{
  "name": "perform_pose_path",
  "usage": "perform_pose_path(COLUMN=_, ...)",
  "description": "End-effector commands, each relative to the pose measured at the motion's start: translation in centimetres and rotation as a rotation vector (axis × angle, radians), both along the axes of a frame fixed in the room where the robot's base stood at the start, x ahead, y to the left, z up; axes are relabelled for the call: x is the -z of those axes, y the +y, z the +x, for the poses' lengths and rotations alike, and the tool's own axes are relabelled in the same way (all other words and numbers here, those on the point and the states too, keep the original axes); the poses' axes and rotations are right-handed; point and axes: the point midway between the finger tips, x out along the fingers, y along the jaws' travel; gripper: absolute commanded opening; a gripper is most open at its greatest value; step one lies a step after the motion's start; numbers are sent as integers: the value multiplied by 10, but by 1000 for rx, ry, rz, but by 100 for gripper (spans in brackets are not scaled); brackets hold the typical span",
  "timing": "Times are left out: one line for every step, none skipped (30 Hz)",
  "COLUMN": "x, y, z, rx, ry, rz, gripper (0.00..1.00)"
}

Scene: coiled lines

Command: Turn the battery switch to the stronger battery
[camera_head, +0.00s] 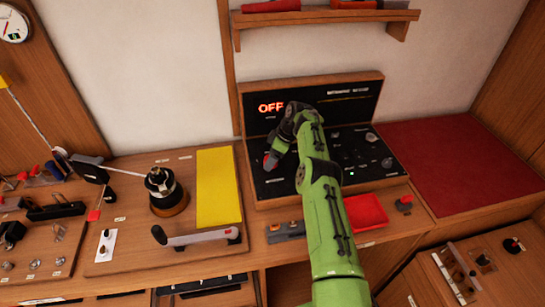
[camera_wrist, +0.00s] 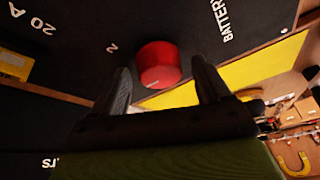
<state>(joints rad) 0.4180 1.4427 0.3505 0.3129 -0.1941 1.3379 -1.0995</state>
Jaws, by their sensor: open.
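A round red knob (camera_wrist: 158,65) is on the black panel, beside lettering that begins "BATTER" and a "2". In the wrist view my gripper (camera_wrist: 161,75) is open, with one dark finger on each side of the knob. The knob lies between or just beyond the fingertips; I cannot tell if they touch it. In the head view my gripper (camera_head: 273,153) points down at the left part of the console (camera_head: 352,184), and a bit of red shows at its tip. A red "OFF" display (camera_head: 271,107) glows on the upright panel. The knob's pointer direction is not readable.
A yellow pad (camera_head: 218,187) and a round dark winch-like device (camera_head: 165,188) lie to the left. A red tray (camera_head: 365,212) is in front of the console, partly behind my arm. A red mat (camera_head: 443,165) lies clear to the right. A shelf (camera_head: 322,16) hangs above.

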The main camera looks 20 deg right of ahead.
Motion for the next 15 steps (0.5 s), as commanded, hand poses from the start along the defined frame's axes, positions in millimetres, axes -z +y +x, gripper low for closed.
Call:
perform_pose_path(x=-1, y=0, z=0, rx=0, ry=-1, rz=-1, gripper=76)
perform_pose_path(x=-3, y=-1, z=0, rx=1, ry=-2, rz=0, gripper=76)
perform_pose_path(x=-7, y=-3, z=-1, rx=1, ry=-3, rz=-1, gripper=76)
perform_pose_path(x=-11, y=-4, z=-1, rx=1, ry=-3, rz=-1, gripper=76)
perform_pose_path(x=-16, y=-6, z=-2, rx=1, ry=-3, rz=-1, gripper=76)
perform_pose_path(x=-26, y=-10, z=-4, rx=2, ry=-4, rz=-2, gripper=76)
perform_pose_path(x=-33, y=-12, z=-6, rx=2, ry=-3, rz=-2, gripper=76)
perform_pose_path(x=-41, y=-15, z=-7, rx=1, ry=-5, rz=-1, gripper=76)
perform_pose_path(x=-52, y=-19, z=-9, rx=3, ry=-4, rz=-1, gripper=76)
perform_pose_path(x=-61, y=-22, z=-11, rx=3, ry=-4, rz=-1, gripper=76)
perform_pose_path(x=-70, y=-25, z=-13, rx=3, ry=-4, rz=-1, gripper=76)
perform_pose_path(x=-81, y=-29, z=-15, rx=2, ry=-5, rz=-1, gripper=76)
perform_pose_path(x=-90, y=-31, z=-17, rx=3, ry=-2, rz=-1, gripper=76)
perform_pose_path(x=-99, y=-34, z=-18, rx=2, ry=-2, rz=-1, gripper=76)
perform_pose_path(x=-110, y=-38, z=-20, rx=1, ry=-3, rz=-1, gripper=76)
